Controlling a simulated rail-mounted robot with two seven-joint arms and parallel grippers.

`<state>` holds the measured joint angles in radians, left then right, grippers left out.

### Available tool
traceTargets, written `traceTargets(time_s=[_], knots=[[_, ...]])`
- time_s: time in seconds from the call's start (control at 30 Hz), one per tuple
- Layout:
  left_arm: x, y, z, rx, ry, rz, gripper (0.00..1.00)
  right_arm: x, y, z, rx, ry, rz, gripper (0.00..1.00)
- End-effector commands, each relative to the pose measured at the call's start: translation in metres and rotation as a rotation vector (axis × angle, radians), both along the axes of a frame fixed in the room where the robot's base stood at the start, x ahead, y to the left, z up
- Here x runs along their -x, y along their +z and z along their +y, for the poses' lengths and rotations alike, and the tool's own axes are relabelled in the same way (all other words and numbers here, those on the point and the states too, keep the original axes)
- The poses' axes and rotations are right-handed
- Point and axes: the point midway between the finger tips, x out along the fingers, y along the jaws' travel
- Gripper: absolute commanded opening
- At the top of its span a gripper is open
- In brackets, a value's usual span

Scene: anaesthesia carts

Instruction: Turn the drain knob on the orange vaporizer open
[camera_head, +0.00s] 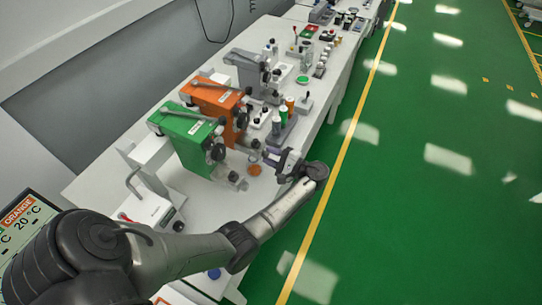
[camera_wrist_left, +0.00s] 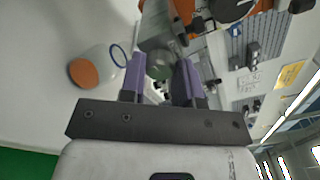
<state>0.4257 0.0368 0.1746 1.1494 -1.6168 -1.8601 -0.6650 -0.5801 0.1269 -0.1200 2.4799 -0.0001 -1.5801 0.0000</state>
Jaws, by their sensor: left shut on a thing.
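The orange vaporizer (camera_head: 216,101) stands on the white bench, behind a green vaporizer (camera_head: 187,138) in the head view. My left gripper (camera_head: 272,158) is in front of the two vaporizers, near the bench's front edge. In the left wrist view, the purple fingers of my left gripper (camera_wrist_left: 159,78) are closed around a small grey-green round piece (camera_wrist_left: 160,66), which looks like the drain knob. An orange part (camera_wrist_left: 184,10) shows beyond it at the top. The arm and fingers hide the knob in the head view. My right gripper is out of view.
An orange-capped container (camera_wrist_left: 83,72) and a blue ring (camera_wrist_left: 118,55) lie left of the fingers in the wrist view. Bottles (camera_head: 283,116) and a grey device (camera_head: 246,70) stand farther along the bench. The green floor (camera_head: 430,180) at right is clear.

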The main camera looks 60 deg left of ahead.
Motion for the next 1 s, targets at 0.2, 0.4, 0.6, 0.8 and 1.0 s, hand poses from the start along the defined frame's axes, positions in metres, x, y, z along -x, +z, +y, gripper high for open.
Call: traceTargets(time_s=[0.2,0.4,0.6,0.8,1.0], knots=[[-0.0001,-0.0001,-0.0001,-0.004,-0.001,-0.008,0.06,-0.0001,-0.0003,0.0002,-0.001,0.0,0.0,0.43],[-0.0001,-0.0001,-0.0001,-0.004,-0.001,-0.007,0.06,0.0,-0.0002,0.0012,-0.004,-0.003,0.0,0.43],[-0.0001,-0.0001,-0.0002,-0.004,-0.001,-0.007,0.44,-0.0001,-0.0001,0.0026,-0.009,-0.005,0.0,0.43],[-0.0001,-0.0001,-0.0002,-0.003,-0.001,-0.007,0.56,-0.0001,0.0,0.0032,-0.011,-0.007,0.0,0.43],[-0.0011,-0.0004,-0.0019,-0.003,-0.001,-0.007,0.56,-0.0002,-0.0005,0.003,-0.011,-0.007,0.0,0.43]])
